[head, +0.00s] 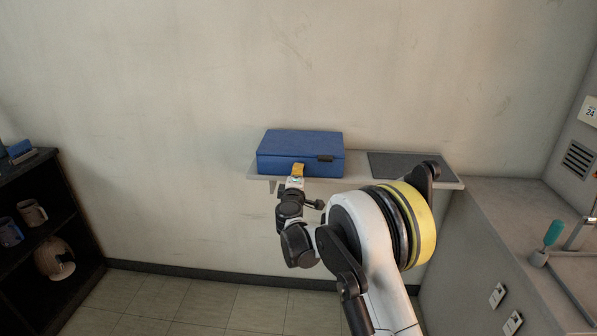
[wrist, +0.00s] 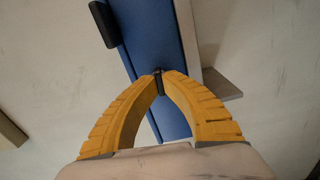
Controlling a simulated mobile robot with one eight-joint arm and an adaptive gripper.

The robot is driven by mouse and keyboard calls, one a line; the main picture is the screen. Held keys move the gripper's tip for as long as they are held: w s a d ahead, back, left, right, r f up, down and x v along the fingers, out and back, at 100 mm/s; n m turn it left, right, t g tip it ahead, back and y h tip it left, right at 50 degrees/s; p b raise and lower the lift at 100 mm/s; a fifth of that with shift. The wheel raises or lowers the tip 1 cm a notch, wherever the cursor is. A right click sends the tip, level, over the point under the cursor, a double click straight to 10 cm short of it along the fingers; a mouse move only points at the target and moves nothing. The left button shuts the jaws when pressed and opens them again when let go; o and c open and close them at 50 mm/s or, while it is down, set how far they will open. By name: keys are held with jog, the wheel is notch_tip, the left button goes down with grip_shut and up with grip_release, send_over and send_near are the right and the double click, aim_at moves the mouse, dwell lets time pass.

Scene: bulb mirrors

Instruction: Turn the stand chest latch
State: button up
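The blue chest (head: 300,143) sits closed on the left part of a wall shelf. Its front fills the middle of the wrist view (wrist: 152,35). A small dark latch (wrist: 158,84) is on the chest's front, between my fingertips in the wrist view. My gripper (head: 298,169) is at the left part of the chest's front, with its yellow fingers drawn together on the latch. The fingers hide most of the latch. A dark handle-like piece (head: 325,158) is to the right on the same front; it also shows in the wrist view (wrist: 104,24).
The pale shelf (head: 357,174) carries a dark grey mat (head: 404,165) right of the chest. A grey counter (head: 500,215) with a teal-handled lever (head: 553,232) stands at right. A dark shelf unit (head: 75,215) with mugs stands at left. The floor between is clear.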

jog(key=o, duration=0.4)
jog(key=shift+o, duration=0.2)
jog(key=shift+s, duration=0.1)
jog(key=shift+s+a, duration=0.1)
jog(key=shift+s, duration=2.8)
jog(key=s, duration=1.2)
jog(key=s+d+r+m+g+h, duration=0.1)
jog(key=s+d+r+m+g, duration=0.15)
jog(key=d, duration=0.45)
jog(key=s+d+r+m+g+h, duration=0.1)
jog(key=s+d+r+m+g, duration=0.1)
jog(key=s+d+m, duration=0.35)
jog(key=s+d+r+m+g+h, duration=0.1)
jog(key=s+d+r+g, duration=0.1)
jog(key=d, duration=0.6)
jog(key=s+d+f+m+g+y, duration=0.1)
jog(key=s+f+m+g+y, duration=0.1)
jog(key=s, duration=1)
jog(key=s+d+f+m+g+y, duration=0.2)
jog(key=s+m, duration=0.3)
jog(key=s, duration=0.7)
jog(key=shift+d, duration=0.15)
